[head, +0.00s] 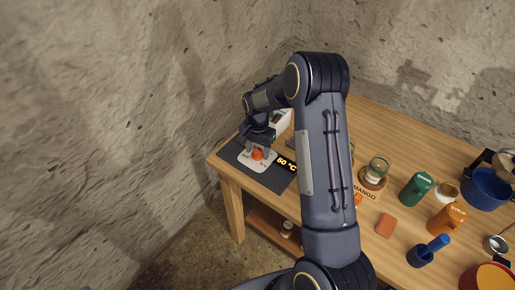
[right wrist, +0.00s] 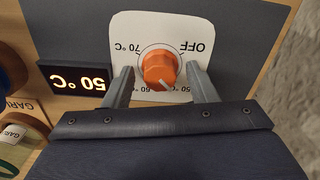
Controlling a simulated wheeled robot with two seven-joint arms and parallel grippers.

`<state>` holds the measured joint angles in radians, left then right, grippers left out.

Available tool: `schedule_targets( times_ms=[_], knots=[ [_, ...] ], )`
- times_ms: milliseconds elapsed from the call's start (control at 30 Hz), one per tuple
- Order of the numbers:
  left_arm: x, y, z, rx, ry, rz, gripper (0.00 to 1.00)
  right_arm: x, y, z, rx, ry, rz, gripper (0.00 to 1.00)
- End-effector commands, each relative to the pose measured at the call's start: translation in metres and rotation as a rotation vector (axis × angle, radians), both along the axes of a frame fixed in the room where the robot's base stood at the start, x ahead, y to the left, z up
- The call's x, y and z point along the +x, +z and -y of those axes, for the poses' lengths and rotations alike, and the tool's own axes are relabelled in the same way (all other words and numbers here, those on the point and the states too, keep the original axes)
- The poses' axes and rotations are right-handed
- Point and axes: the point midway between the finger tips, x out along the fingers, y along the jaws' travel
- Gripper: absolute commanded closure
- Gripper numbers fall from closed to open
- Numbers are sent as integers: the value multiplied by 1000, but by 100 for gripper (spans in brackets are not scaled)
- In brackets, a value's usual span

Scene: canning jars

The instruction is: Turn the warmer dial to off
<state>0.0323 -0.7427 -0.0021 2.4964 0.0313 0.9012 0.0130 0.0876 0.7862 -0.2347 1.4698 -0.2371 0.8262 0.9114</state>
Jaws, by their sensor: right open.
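The warmer dial (right wrist: 159,68) is an orange knob on a white plate (right wrist: 125,30) marked OFF, 70 °C and other labels partly hidden by my gripper. Its pale pointer mark faces the bottom of the right wrist view, away from OFF. The display (right wrist: 78,79) beside it reads 50 °C; it also shows in the head view (head: 286,164). My right gripper (right wrist: 159,74) is open, with one finger on each side of the dial; gaps show between fingers and knob. In the head view the dial (head: 257,155) sits just below the gripper. My left gripper is out of view.
The dial plate lies on a dark mat (head: 232,154) at the wooden table's (head: 365,113) left corner. A glass jar (head: 379,167), a green container (head: 416,188), an orange container (head: 446,219) and a blue pot (head: 485,188) stand farther right. A rough wall rises behind.

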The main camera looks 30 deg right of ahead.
Motion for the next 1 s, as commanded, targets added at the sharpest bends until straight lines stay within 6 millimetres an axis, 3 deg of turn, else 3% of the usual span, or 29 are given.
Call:
schedule_targets(
  times_ms=[167, 500, 767, 1000],
  knots=[
    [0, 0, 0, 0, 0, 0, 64, 0, 0, 0, 0, 0, 0, 51],
    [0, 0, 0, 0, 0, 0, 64, 0, 0, 0, 0, 1, 0, 93],
    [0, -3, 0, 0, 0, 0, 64, 0, 0, 0, 0, 29, 1, 93],
    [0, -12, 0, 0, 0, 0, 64, 1, -1, 0, -1, 155, 3, 93]
  ],
)
